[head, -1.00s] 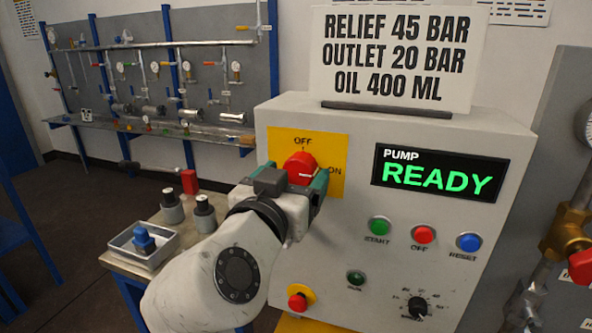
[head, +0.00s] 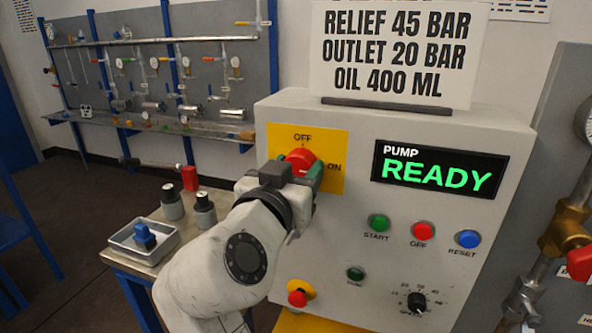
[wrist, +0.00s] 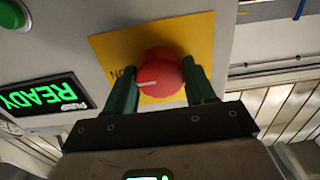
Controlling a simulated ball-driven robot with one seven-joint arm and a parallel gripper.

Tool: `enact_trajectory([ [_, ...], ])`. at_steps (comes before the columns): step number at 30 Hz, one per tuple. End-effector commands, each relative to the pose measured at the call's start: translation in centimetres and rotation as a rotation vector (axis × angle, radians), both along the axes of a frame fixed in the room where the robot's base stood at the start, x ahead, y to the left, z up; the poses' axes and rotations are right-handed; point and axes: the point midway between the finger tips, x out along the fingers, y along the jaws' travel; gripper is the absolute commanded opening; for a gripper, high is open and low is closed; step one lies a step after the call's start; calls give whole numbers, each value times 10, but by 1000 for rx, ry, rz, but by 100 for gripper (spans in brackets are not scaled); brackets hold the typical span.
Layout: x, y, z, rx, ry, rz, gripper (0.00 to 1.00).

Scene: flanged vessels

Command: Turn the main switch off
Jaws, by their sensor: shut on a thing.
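The main switch is a round red knob (head: 300,158) on a yellow plate (head: 335,150) marked OFF at the top and ON at the right. In the wrist view, the knob (wrist: 160,72) has a white mark that points toward the ON label. My gripper (head: 297,170) is at the switch, with its green fingers on either side of the knob. In the wrist view, my gripper (wrist: 163,82) is shut on the knob. The gripper hides the lower part of the knob in the head view.
A lit display (head: 440,170) reads PUMP READY. Below it are a green START button (head: 379,223), a red OFF button (head: 423,231) and a blue RESET button (head: 468,239). A tray (head: 125,243) with a blue part stands on the side table at left.

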Motion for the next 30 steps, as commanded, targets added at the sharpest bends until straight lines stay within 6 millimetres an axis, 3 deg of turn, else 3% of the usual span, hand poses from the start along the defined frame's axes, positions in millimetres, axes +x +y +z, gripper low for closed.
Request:
enact_trajectory([
  [14, 0, 0, 1, -77, 33, -1, 24],
  [30, 0, 0, 3, -504, 217, 0, 24],
])
